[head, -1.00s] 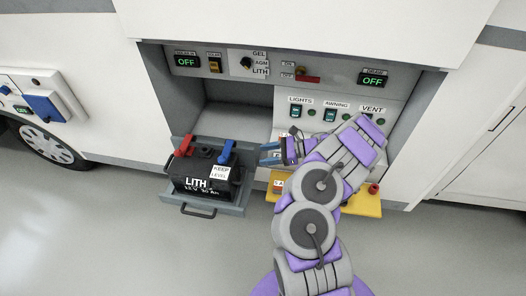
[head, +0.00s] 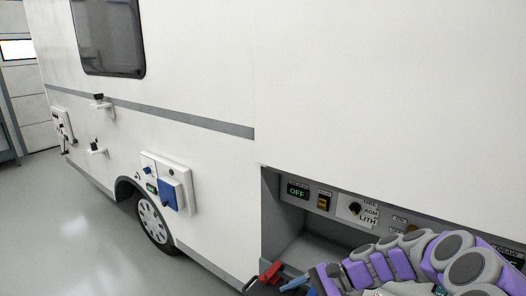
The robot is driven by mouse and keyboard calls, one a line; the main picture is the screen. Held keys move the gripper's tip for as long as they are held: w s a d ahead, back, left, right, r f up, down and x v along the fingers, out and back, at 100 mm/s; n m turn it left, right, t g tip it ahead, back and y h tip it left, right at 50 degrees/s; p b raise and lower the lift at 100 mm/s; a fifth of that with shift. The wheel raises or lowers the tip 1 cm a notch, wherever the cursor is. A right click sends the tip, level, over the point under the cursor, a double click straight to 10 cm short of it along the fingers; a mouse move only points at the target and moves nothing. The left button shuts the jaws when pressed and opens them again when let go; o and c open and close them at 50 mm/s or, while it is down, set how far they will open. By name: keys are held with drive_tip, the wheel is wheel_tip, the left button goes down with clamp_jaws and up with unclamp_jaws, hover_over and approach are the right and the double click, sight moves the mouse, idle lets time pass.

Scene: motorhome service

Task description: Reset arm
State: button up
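My arm reaches across the lower right of the head view, in grey and purple. My gripper (head: 314,281) is near the bottom edge, in front of the open service bay (head: 300,243). Its fingertips are small and partly cut off, so I cannot tell whether they are open or shut. The battery's red terminal lever (head: 270,272) and blue terminal lever (head: 293,283) show just left of my gripper. Most of the battery is below the frame.
The bay's upper panel has a green OFF display (head: 298,191), a rocker switch (head: 323,201) and a GEL/AGM/LITH selector knob (head: 354,209). Left along the motorhome wall are a blue-covered box (head: 171,193), a wheel (head: 152,221) and wall fittings (head: 98,148). Floor is clear at left.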

drive_tip(key=s+a+r+n+g+h, duration=0.1)
drive_tip(key=s+a+r+n+h, duration=0.15)
drive_tip(key=s, duration=0.55)
drive_tip(key=s+a+r+n+g+h, duration=0.1)
drive_tip(key=s+r+n+h, duration=0.1)
drive_tip(key=s+n+h, duration=0.35)
drive_tip(key=s+d+n+h, duration=0.1)
drive_tip(key=s+d, duration=0.3)
drive_tip(key=s, duration=0.4)
drive_tip(key=s+d+f+n+t+h, duration=0.1)
drive_tip(key=s+d+h, duration=0.2)
drive_tip(key=s+d, duration=0.2)
drive_tip(key=s, duration=0.3)
drive_tip(key=shift+s+t+h, duration=0.3)
drive_tip(key=shift+h, duration=0.1)
drive_tip(key=shift+c, duration=0.2)
